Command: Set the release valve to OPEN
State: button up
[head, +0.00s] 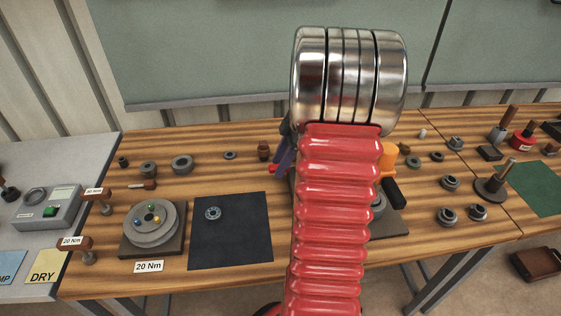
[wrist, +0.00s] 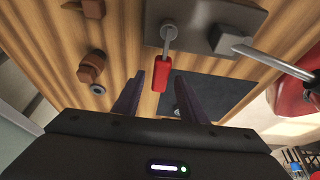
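A small lever with a red handle (wrist: 161,76) on a metal stem, which looks like the release valve, sticks out from a grey base plate (wrist: 195,14) in the wrist view. A bit of red, probably this handle, shows left of my arm in the head view (head: 272,170). My gripper (wrist: 158,80) is open, its two dark purple fingers on either side of the handle's near end. I cannot tell whether they touch it. In the head view one finger (head: 285,156) shows beside my arm, which hides most of the press. No OPEN marking is readable.
A grey block with a metal rod (wrist: 232,40) stands right of the lever. A dark mat (head: 232,248) carries a small ring (head: 213,213). Left are a round plate with coloured pegs (head: 152,223) and 20 Nm and 30 Nm tools. Loose rings and collars dot the wooden bench.

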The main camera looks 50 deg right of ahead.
jog(key=shift+c, duration=0.4)
grip_shut()
